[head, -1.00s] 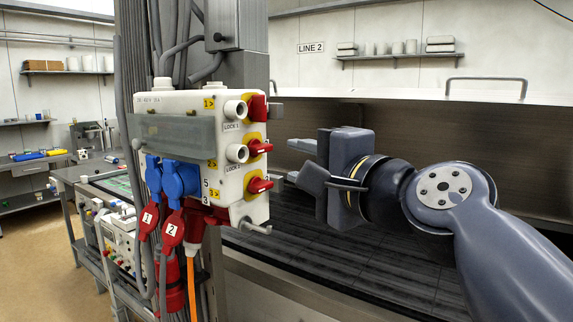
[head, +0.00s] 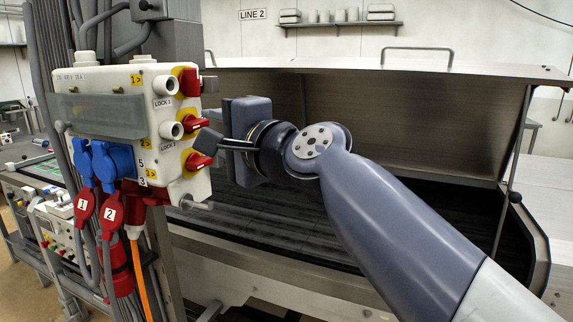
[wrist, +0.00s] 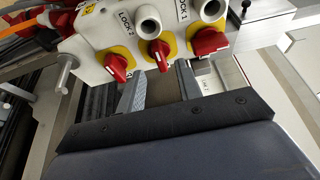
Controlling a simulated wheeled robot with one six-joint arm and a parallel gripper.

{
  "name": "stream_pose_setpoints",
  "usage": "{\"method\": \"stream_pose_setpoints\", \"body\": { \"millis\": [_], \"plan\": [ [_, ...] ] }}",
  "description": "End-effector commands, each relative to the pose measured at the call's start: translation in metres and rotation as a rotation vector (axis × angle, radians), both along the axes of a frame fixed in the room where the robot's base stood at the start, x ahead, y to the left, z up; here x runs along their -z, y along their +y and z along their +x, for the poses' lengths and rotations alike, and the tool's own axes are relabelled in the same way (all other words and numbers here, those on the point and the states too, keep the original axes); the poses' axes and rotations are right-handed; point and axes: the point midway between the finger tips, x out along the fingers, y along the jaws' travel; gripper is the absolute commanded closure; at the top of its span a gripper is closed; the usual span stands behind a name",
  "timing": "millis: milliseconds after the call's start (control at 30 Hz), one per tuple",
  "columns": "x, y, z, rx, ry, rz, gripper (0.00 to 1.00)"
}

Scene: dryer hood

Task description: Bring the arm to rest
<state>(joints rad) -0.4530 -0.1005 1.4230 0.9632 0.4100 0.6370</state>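My gripper (head: 214,139) is beside the right side of the white switch box (head: 115,88) in the head view, its near finger overlapping the box's edge. In the wrist view, my gripper (wrist: 160,80) has its two fingers spread apart with nothing held between them. The middle red rotary switch (wrist: 159,55) appears beyond the gap. Whether a fingertip touches the box or a switch I cannot tell. My arm reaches in from the lower right, in front of the dryer hood (head: 390,115), which stands raised.
The dark dryer bed (head: 300,225) lies under my arm. A wall shelf (head: 340,25) is far behind.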

Motion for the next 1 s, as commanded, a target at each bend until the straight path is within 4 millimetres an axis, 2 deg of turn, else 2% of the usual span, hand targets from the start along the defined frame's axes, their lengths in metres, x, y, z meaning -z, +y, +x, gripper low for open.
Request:
{"method": "stream_pose_setpoints", "body": {
  "millis": [267, 1000],
  "plan": [
    [-0.001, 0.032, 0.031, -0.001, 0.002, -0.001, 0.66],
    [0.000, 0.031, 0.031, 0.001, 0.040, 0.017, 0.66]
  ]
}}
